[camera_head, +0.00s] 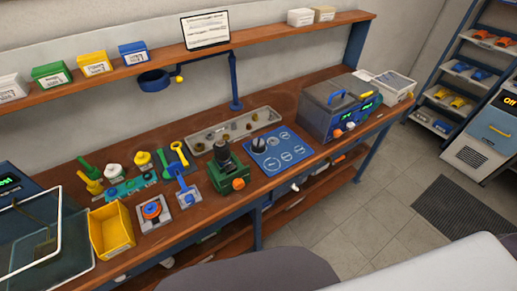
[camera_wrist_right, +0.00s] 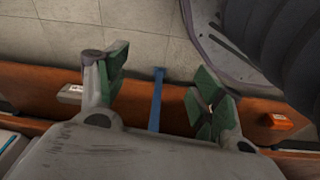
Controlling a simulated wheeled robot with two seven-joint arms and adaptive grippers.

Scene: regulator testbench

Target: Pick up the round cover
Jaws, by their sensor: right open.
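In the head view a dark round piece (camera_head: 259,145) lies on the blue mat with white outlines (camera_head: 281,155). A round orange and blue piece (camera_head: 152,210) sits on a grey plate left of the green fixture. I cannot tell for sure which of them is the round cover. My right gripper (camera_wrist_right: 160,77) shows only in the wrist view. Its green-padded fingers are apart, with nothing between them, above the bench edge and floor. No round piece shows in that view. My left gripper is out of sight.
The green vise-like fixture (camera_head: 229,173) stands left of the mat, and a grey tank (camera_head: 338,105) stands right of it. A metal tray (camera_head: 232,131) lies behind. A yellow bin (camera_head: 111,230) and several tools occupy the left side. A blue magnifier-like arm (camera_head: 235,82) rises behind.

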